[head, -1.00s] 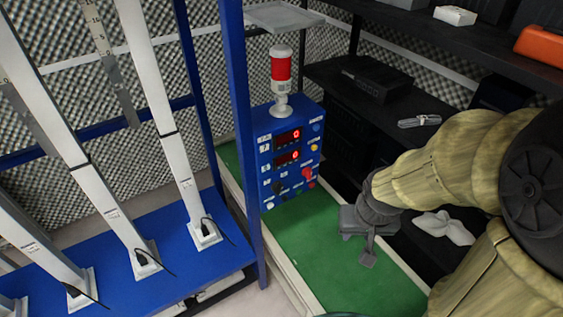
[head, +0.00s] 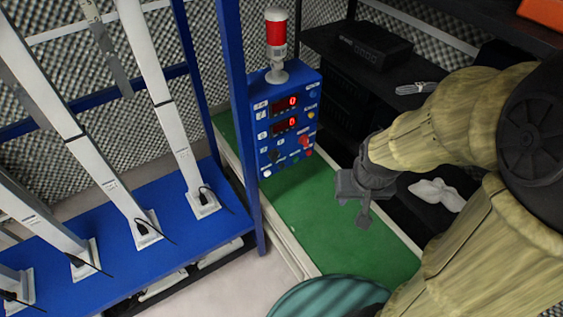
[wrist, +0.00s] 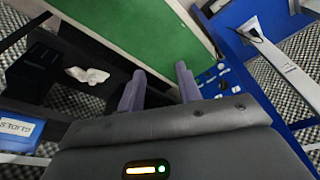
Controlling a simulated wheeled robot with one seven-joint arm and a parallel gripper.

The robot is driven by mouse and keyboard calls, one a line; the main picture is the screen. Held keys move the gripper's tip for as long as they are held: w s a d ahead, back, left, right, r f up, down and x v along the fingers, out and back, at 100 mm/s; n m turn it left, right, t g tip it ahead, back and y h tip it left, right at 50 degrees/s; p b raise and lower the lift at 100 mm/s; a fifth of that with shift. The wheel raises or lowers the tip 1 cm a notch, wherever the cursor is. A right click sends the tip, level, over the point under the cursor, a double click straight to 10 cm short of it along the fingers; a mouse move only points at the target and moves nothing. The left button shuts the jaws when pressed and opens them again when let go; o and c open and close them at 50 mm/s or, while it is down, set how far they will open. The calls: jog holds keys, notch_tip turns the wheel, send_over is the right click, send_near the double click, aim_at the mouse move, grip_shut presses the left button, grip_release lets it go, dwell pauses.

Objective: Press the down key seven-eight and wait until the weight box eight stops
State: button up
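The blue control box (head: 286,126) stands on the green bench top in the head view. Its front has two red displays (head: 285,125) that appear to read 0, and several coloured keys and knobs. The key labels are too small to read. Part of the keyed panel shows in the wrist view (wrist: 222,80). My gripper (head: 364,214) is over the green top, right of the box and apart from it. In the wrist view its two fingers (wrist: 160,90) are apart with nothing between them. White upright columns (head: 180,150) stand at left; I cannot tell which is weight box eight.
The green bench top (head: 315,235) is clear in front. Dark shelves at right hold a black device (head: 358,48) and a white crumpled item (head: 437,194).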

jog(key=shift+c, duration=0.2)
dwell(0.3)
grip_shut()
dwell(1.5)
